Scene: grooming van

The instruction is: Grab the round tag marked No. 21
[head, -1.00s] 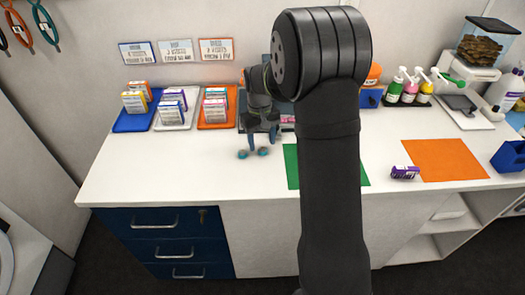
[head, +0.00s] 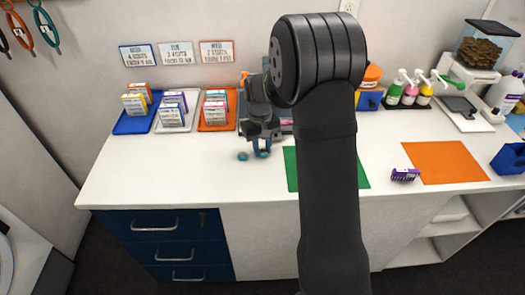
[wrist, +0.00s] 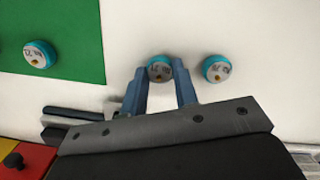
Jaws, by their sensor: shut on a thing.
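My gripper (wrist: 160,84) is shut on a round teal-rimmed tag (wrist: 159,70) with a pale face; its number is too small to read surely. In the head view my gripper (head: 258,148) is low over the white counter, left of the green mat. A second similar tag (wrist: 216,68) lies beside the held one, apart from the fingers; it also shows in the head view (head: 242,156). A third tag (wrist: 40,54) lies on the green mat in the wrist view and is hidden behind my arm in the head view. Their numbers are not clearly legible.
The green mat (head: 291,168) is partly behind my arm. Blue (head: 120,127), white (head: 160,127) and orange (head: 204,126) trays of boxes stand at the back left. The front left counter is clear.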

